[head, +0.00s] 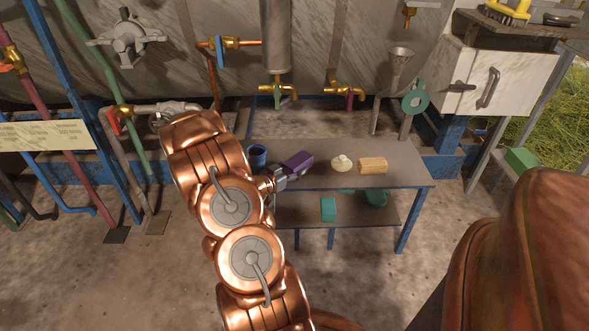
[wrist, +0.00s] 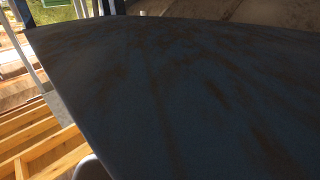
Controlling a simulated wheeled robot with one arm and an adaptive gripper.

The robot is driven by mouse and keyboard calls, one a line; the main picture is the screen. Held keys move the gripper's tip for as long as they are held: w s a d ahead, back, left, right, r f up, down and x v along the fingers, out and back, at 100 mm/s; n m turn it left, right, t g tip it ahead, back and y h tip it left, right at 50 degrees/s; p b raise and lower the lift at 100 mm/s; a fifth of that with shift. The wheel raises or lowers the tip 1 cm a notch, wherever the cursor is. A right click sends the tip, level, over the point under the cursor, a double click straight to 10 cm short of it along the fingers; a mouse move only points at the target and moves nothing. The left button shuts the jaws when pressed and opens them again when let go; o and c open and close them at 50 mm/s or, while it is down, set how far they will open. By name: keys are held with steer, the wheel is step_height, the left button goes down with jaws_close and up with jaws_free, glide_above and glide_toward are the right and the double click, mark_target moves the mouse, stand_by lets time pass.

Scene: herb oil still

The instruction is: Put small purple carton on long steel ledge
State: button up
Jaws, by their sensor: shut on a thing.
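The small purple carton (head: 298,161) is in the head view, at the fingers of my gripper (head: 281,177). My gripper is shut on it from the lower left, and the carton is tilted. It shows over the grey metal-topped table (head: 405,173); I cannot tell whether it touches the top. This table may be the long steel ledge; nothing else in view stands out clearly as one. The wrist view is mostly filled by a close, dark, stained surface (wrist: 170,90) that I cannot identify. Neither carton nor fingers can be made out there.
On the table are a blue cup (head: 258,156), a cream knobbed object (head: 342,162) and a tan block (head: 373,165). Teal items (head: 328,209) sit on the lower shelf. Brass taps (head: 279,90) and a funnel (head: 397,62) hang behind. The table's right end is clear.

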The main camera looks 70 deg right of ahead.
steer(key=o, duration=1.4)
